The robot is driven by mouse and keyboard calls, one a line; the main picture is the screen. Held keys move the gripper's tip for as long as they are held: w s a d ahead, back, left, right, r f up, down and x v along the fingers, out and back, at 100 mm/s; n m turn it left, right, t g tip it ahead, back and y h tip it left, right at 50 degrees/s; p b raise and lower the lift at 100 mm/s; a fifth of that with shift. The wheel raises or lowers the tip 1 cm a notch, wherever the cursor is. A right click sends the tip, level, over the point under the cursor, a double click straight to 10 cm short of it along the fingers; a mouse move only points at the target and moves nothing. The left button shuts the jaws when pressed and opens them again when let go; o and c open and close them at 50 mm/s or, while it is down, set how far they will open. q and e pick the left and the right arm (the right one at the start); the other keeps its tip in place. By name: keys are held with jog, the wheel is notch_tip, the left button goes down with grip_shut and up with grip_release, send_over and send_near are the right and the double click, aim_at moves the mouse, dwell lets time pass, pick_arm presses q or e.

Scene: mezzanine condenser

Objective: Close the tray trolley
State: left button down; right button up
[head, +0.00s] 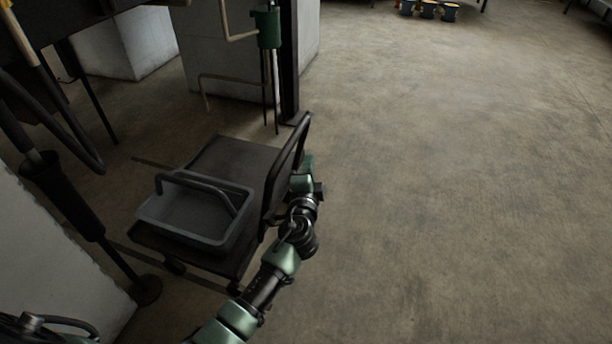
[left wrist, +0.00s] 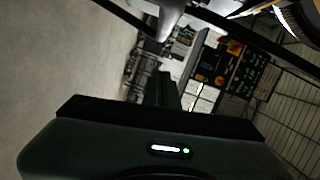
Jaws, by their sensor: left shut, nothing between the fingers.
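The tray trolley (head: 207,154) is a low dark platform on small wheels at the left middle of the head view. A grey open tray (head: 160,208) with a dark bar handle sits on it. In the left wrist view the gripper body fills the bottom. My right gripper is not in view.
Several small pots (head: 428,9) stand far off. The floor (head: 450,190) to the right is clear.

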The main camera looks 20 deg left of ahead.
pick_arm(q)
jog(key=w+a+f, duration=0.1)
jog(key=w+a, duration=0.3)
jog(key=shift+w+a, duration=0.2)
jog(key=shift+a, duration=0.2)
jog(key=shift+a, duration=0.1)
